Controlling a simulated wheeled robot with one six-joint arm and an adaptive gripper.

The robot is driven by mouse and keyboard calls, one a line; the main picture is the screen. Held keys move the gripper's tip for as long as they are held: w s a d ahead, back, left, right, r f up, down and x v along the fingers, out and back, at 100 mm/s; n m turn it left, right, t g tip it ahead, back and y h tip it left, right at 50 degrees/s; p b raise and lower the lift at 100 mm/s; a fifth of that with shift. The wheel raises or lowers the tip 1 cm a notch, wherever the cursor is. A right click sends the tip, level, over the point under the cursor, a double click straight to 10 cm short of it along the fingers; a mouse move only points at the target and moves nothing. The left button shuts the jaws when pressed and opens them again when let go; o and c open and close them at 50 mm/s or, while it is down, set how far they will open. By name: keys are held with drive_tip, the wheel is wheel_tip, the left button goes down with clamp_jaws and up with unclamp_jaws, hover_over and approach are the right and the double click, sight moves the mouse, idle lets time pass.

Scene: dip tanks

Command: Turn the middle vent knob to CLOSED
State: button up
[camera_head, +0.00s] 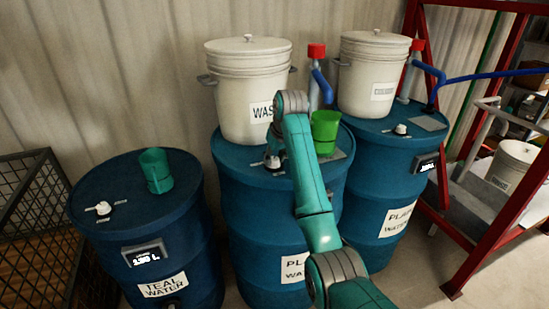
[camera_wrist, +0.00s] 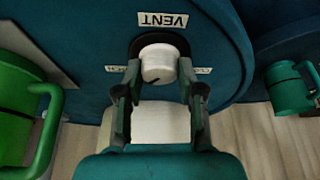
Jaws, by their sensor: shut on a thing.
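The middle vent knob (camera_wrist: 158,62) is white and round, on top of the middle blue drum (camera_head: 235,205). In the head view, its pale base (camera_head: 273,163) shows beside my gripper (camera_head: 276,146), which hides part of it. In the wrist view, my gripper (camera_wrist: 158,90) has one finger on each side of the knob and is shut on it. A VENT label (camera_wrist: 162,19) shows upside down beyond the knob. Small labels at its left (camera_wrist: 116,68) and right (camera_wrist: 200,70) are partly hidden and unreadable. I cannot tell the knob's setting.
A bright green mug (camera_head: 325,131) and a white WASTE bucket (camera_head: 245,90) stand on the middle drum near my arm. A red-topped pipe (camera_head: 316,72) rises behind the mug. The left drum (camera_head: 115,190) carries a teal mug (camera_head: 157,172); the right drum (camera_head: 385,150) carries another bucket (camera_head: 372,72).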

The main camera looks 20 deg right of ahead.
drive_tip(key=n, duration=0.2)
drive_tip(key=n+y, duration=0.1)
drive_tip(key=n, duration=0.1)
drive_tip(key=shift+d+y, duration=0.1)
drive_tip(key=shift+y, duration=0.2)
drive_tip(key=n+g+y, duration=0.1)
drive_tip(key=n, duration=0.3)
drive_tip(key=shift+w, duration=0.1)
drive_tip(key=n+g+y, duration=0.1)
drive_tip(key=n, duration=0.2)
drive_tip(key=shift+d, duration=0.1)
drive_tip(key=shift+w+n+g, duration=0.1)
drive_tip(key=shift+n+g, duration=0.9)
drive_tip(key=shift+n, duration=1.1)
drive_tip(key=o, duration=1.2)
drive_tip(key=shift+c, duration=0.2)
